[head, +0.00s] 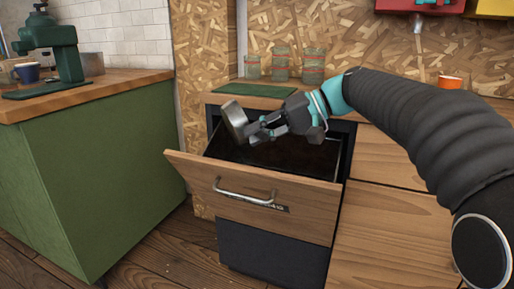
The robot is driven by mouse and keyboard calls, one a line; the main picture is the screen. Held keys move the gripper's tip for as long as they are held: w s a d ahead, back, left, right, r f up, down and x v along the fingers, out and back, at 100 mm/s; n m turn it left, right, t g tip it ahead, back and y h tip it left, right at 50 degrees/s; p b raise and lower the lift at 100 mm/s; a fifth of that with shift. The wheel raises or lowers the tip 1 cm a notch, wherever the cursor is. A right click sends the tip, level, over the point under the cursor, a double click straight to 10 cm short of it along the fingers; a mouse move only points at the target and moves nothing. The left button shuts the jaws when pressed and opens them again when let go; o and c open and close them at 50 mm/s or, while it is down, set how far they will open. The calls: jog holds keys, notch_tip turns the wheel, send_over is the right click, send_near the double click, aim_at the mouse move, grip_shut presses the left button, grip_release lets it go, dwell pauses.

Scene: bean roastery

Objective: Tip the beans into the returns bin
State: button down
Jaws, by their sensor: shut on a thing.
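My gripper (254,130) is shut on a grey metal cup (235,119) and holds it above the back left of an open drawer (240,203). The cup is tilted, and its contents cannot be made out. No beans can be told apart in the air. The drawer has a wooden front with a metal handle, and its inside (300,158) is dark. It looks like the returns bin, but its label is too small to read.
A green cabinet (100,170) with a wooden top stands at the left, bearing a green machine (66,55) and a blue cup (27,72). Behind the drawer are a green mat (255,90) and several jars (282,66). An orange cup (450,82) stands at the right.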

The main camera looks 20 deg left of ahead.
jog(key=shift+w+d+r+m+g+y+b, duration=0.1)
jog(key=shift+w+d+m+g+y+b, duration=0.2)
jog(key=shift+w+d+g+y, duration=0.35)
dwell(1.2)
jog(key=shift+w+d+m+g+y+b, duration=0.25)
jog(key=shift+d+y, duration=0.15)
jog(key=shift+y, duration=0.4)
jog(key=shift+w+d+m+g+y+b, duration=0.1)
jog(key=shift+w+d+m+y, duration=0.2)
jog(key=shift+y, duration=0.45)
dwell(1.8)
jog(key=shift+w+d+f+m+g+y+b, duration=0.1)
jog(key=shift+w+d+m+g+y+b, duration=0.15)
jog(key=shift+y, duration=0.4)
jog(key=shift+w+d+f+m+g+y+b, duration=0.15)
jog(key=shift+d+m+y, duration=0.2)
jog(key=shift+y, duration=0.3)
dwell(1.5)
